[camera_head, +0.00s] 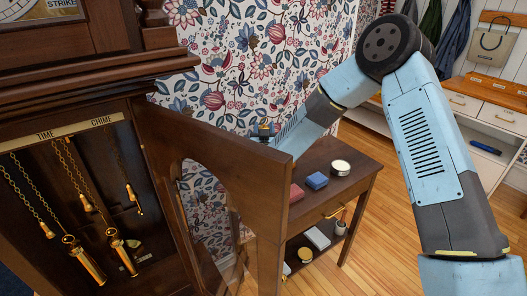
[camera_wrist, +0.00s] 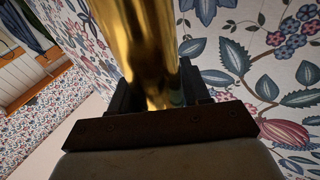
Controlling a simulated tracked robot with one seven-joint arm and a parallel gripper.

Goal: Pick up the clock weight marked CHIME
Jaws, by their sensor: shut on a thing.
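My gripper (camera_wrist: 155,85) is shut on a smooth brass cylinder (camera_wrist: 148,40), with one dark finger on each side. It looks like a clock weight; no marking on it can be read. In the head view my gripper is mostly hidden behind the open clock door (camera_head: 222,150); only a small dark and brass part shows above its top edge. Inside the clock case, two brass weights (camera_head: 88,264) (camera_head: 123,254) hang low on chains. The plate (camera_head: 75,130) above reads TIME and CHIME. A chain at the CHIME side ends in a bare brass hook (camera_head: 137,205).
The wooden clock door stands open between the case and my arm. A flowered wall is close behind. Wooden floor is clear at right.

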